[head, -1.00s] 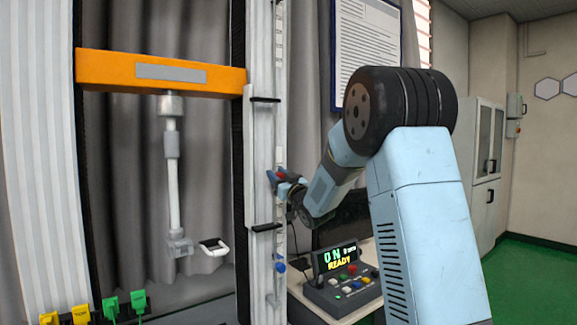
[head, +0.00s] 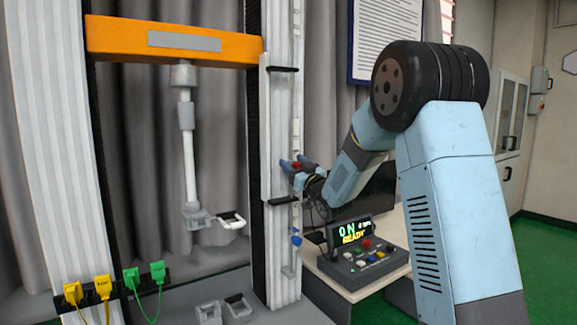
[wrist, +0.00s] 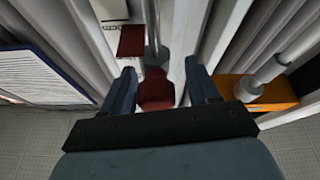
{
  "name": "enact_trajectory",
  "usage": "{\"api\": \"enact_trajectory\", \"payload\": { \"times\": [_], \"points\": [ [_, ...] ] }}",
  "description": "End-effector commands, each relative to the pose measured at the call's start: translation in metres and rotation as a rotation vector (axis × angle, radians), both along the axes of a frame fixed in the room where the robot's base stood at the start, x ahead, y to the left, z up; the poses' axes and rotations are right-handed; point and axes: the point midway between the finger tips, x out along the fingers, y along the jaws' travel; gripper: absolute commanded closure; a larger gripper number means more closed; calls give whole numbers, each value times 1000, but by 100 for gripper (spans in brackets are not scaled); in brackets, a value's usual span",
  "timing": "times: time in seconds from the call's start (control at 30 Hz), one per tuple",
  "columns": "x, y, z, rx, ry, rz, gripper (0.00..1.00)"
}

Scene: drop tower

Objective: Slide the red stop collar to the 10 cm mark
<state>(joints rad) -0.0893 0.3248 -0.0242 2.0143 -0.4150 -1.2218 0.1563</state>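The red stop collar (head: 296,165) is on the scale rail of the right column, partly hidden by my gripper in the head view. In the wrist view, its red block (wrist: 157,92) lies between my two fingers, with a second red part (wrist: 131,40) beyond beside a grey rod. My gripper (head: 291,166) reaches in from the right, and its blue fingers (wrist: 160,80) flank the red block. Scale marks are too small to read.
A blue knob (head: 296,238) sits lower on the rail. Black brackets (head: 283,69) stand above and below the collar. The orange crossbeam (head: 175,41) carries a hanging white rod. A control box (head: 362,258) reading "ON READY" stands at right below my arm.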

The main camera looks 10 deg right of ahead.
Motion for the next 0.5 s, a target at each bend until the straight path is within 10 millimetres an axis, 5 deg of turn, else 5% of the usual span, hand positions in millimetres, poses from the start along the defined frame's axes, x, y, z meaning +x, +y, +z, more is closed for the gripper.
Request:
{"api": "enact_trajectory", "payload": {
  "times": [0.3,0.5],
  "points": [
    [-2,-3,-1,0,1,-3,39],
    [-22,-14,-10,0,1,-4,39]
  ]
}}
